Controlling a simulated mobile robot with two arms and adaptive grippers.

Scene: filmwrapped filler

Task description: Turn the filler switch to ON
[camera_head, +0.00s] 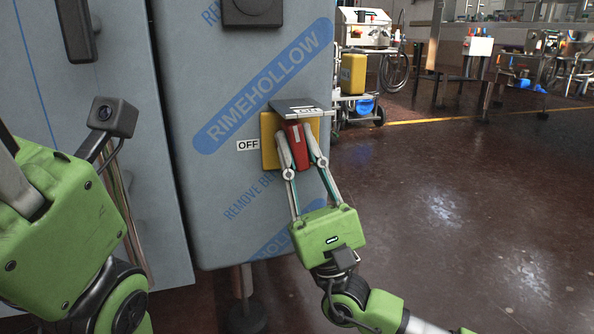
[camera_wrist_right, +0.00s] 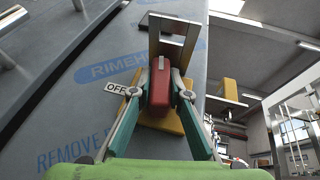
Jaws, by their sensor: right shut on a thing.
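The filler switch has a red handle (camera_head: 297,134) on a yellow backing plate (camera_head: 268,142), mounted on the film-wrapped grey cabinet (camera_head: 215,190). An OFF label (camera_head: 248,145) is left of the plate. A metal hood (camera_head: 298,107) juts out just above the handle and partly hides a second label. My right gripper (camera_head: 302,152) has its fingers on both sides of the red handle and is shut on it. The right wrist view shows the red handle (camera_wrist_right: 160,84) between the fingers, upright under the hood (camera_wrist_right: 172,40). My left gripper (camera_head: 15,180) is at the left edge, its fingertips out of clear view.
A black fitting (camera_head: 252,10) sits higher on the cabinet, and a dark handle (camera_head: 76,28) is on the left door panel. The floor (camera_head: 440,220) to the right is clear. Carts and machines (camera_head: 365,70) stand farther back.

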